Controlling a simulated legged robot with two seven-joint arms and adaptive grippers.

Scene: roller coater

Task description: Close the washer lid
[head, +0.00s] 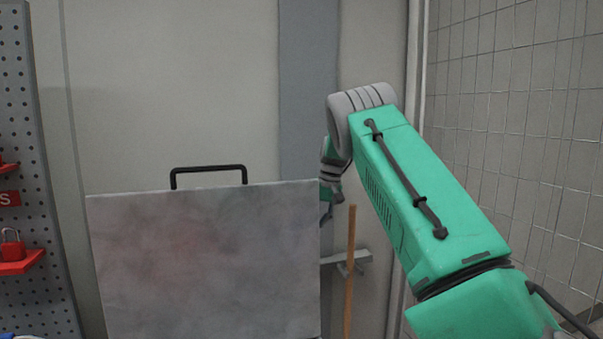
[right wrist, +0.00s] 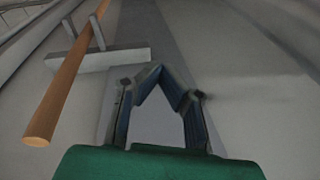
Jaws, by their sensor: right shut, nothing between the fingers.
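The washer lid (head: 205,260) stands raised and upright, a mottled grey metal panel at the lower middle of the head view. A black bar handle (head: 208,169) sticks up from its top edge. My green right arm comes in from the right, and my right gripper (head: 328,212) hangs beside the lid's right edge, its tips partly hidden. I cannot tell whether it touches the lid. In the right wrist view the right gripper's fingers (right wrist: 159,72) meet at their tips with nothing between them. The lid does not show there. My left gripper is not in view.
A wooden pole (head: 350,270) stands right of the lid by a grey wall bracket (head: 352,262); both also show in the right wrist view. A pegboard (head: 45,150) with a red padlock (head: 12,245) is at the left. A tiled wall (head: 520,110) is at the right.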

